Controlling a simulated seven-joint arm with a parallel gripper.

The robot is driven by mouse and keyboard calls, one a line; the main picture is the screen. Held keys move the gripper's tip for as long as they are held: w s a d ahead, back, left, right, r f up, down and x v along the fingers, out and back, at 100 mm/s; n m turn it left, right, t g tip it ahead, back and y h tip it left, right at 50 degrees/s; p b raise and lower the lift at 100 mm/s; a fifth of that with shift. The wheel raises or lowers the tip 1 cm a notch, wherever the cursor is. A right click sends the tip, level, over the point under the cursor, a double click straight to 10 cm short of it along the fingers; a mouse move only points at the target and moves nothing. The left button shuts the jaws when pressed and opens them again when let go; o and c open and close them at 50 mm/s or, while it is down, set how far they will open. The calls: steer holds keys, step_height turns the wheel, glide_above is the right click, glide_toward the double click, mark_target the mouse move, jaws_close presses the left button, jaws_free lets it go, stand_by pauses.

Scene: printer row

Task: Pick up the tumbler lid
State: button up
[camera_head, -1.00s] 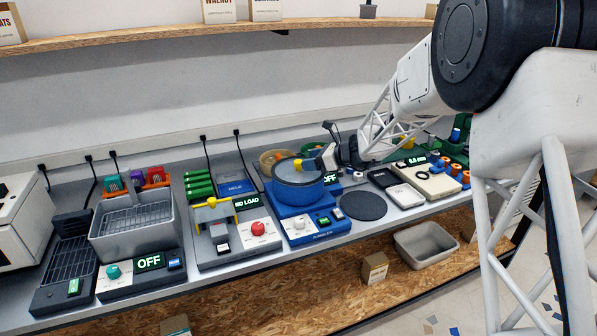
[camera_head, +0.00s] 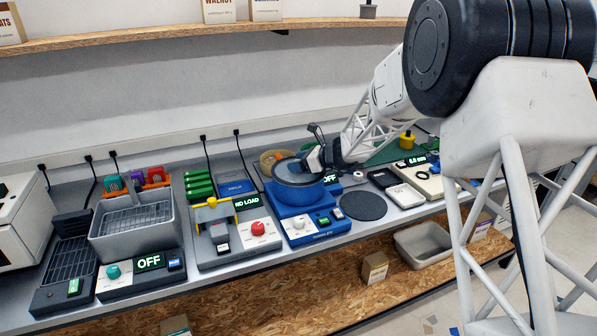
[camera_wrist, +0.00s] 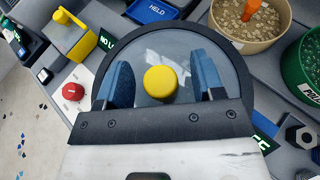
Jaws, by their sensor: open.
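The tumbler lid (camera_wrist: 188,48) is a grey translucent disc with a dark rim and a round yellow knob (camera_wrist: 160,83) at its middle. It lies on the blue tumbler drum (camera_head: 297,192), which sits on a blue base in the head view. My gripper (camera_wrist: 166,84) is open, with one blue-grey finger on each side of the yellow knob. There is a gap between the knob and each finger. In the head view my gripper (camera_head: 310,163) is over the lid and hides the knob.
A tan bowl of granules (camera_wrist: 262,22) and a green container (camera_wrist: 307,65) stand close beside the lid. A yellow-handled press (camera_head: 212,209) stands left of the tumbler. A round dark mat (camera_head: 363,206) lies to its right. A shelf (camera_head: 180,40) runs along the wall.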

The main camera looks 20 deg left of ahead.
steer(key=c, duration=1)
steer(key=shift+r, duration=0.2)
steer(key=shift+c, duration=0.2)
steer(key=shift+r, duration=0.55)
step_height(320, 180, up, 2)
steer(key=shift+r, duration=0.1)
steer(key=s+d+r, duration=0.1)
steer(key=s+d, duration=0.8)
steer(key=s, duration=0.4)
steer(key=shift+r, duration=0.15)
steer(key=shift+s, duration=0.1)
